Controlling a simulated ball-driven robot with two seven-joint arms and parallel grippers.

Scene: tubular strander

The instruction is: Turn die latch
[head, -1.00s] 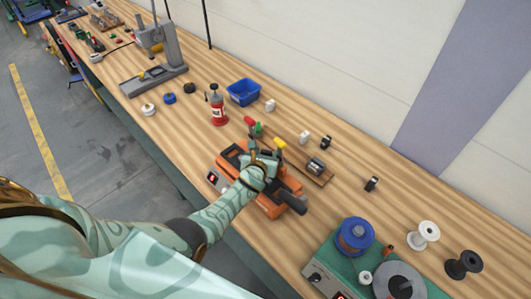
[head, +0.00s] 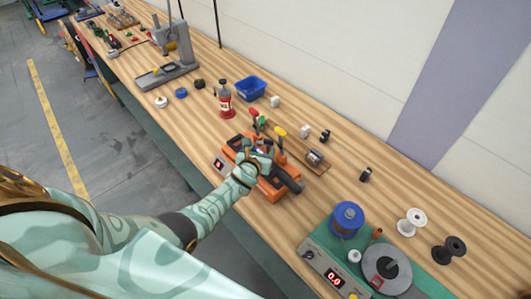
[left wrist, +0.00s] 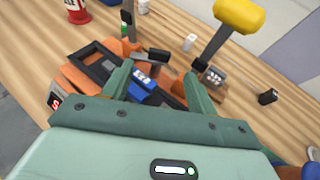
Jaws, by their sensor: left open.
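An orange machine (head: 270,189) with a black top frame stands on the wooden bench. Its levers carry red (head: 254,112), green (head: 262,120) and yellow (head: 280,132) knobs; the yellow knob (left wrist: 240,15) looms large in the left wrist view. I cannot tell for sure which part is the die latch. A blue block with white marks (left wrist: 140,84) sits in the black frame. My left gripper (head: 264,158) is open over the machine. Its two fingers (left wrist: 160,82) are apart on either side of the blue block in the picture, and it hides part of the machine. My right gripper is not in view.
A red bottle (head: 226,103) and blue bin (head: 250,88) stand behind the machine. A small motor-like part on a wooden base (head: 315,161) lies to its right. A green unit with spools (head: 330,240) stands at lower right. Bare bench lies between them.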

